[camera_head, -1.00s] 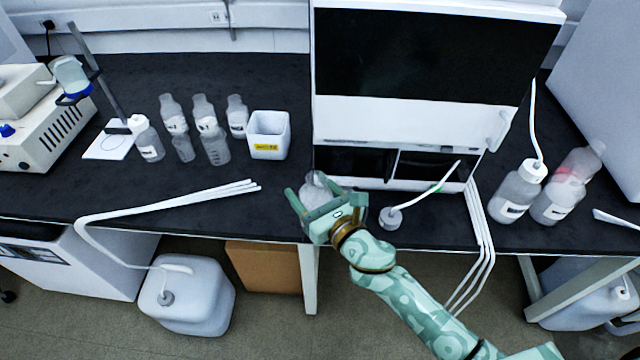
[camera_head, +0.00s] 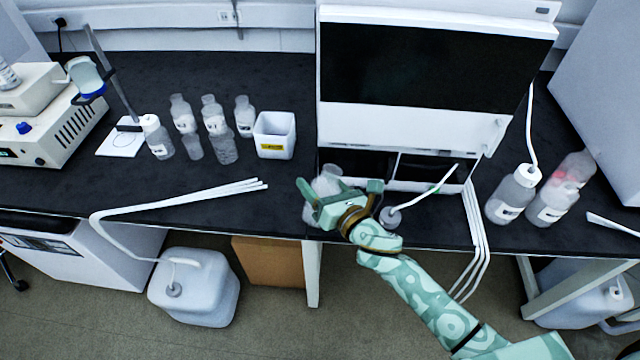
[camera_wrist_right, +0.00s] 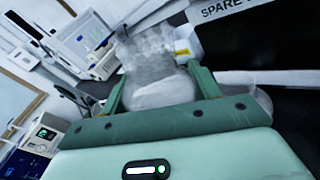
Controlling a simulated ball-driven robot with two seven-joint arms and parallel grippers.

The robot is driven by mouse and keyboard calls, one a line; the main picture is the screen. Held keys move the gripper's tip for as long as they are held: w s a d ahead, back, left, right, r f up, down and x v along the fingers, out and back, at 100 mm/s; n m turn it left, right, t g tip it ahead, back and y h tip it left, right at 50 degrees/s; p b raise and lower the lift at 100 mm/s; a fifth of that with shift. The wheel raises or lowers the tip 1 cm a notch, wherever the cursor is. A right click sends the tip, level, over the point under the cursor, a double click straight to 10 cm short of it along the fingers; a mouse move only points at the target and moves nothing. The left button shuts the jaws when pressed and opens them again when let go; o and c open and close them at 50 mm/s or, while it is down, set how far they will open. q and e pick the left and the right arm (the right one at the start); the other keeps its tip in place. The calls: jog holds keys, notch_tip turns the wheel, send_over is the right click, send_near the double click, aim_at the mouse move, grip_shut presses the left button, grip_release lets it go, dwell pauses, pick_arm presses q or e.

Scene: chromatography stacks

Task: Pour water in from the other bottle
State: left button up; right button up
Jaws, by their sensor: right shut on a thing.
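My right gripper (camera_head: 339,186) is shut on a clear bottle (camera_head: 326,181) above the front edge of the bench, before the white instrument. The bottle looks tilted, and the gripper hides much of it. In the right wrist view the bottle (camera_wrist_right: 160,90) sits between the two fingers. Another clear shape (camera_wrist_right: 268,78) shows beyond the right finger; I cannot tell whether it is a second bottle. No water level can be made out. My left gripper is not in view.
Several clear bottles (camera_head: 214,115) and a white box (camera_head: 275,137) stand at the back left. White tubes (camera_head: 170,203) lie along the front left. A capped tube end (camera_head: 390,217) is just right of the gripper. More bottles (camera_head: 513,197) stand at the right.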

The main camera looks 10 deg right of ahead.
jog(key=shift+w+d+r+m+p, duration=0.2)
jog(key=shift+r+m+p, duration=0.25)
jog(key=shift+p, duration=0.45)
jog(key=shift+f, duration=0.1)
jog(key=shift+m+p, duration=0.35)
jog(key=shift+m, duration=0.2)
jog(key=shift+f, duration=0.1)
jog(key=shift+s+a+f+m+g, duration=0.15)
jog(key=shift+f+m+g, duration=0.2)
jog(key=shift+m, duration=0.25)
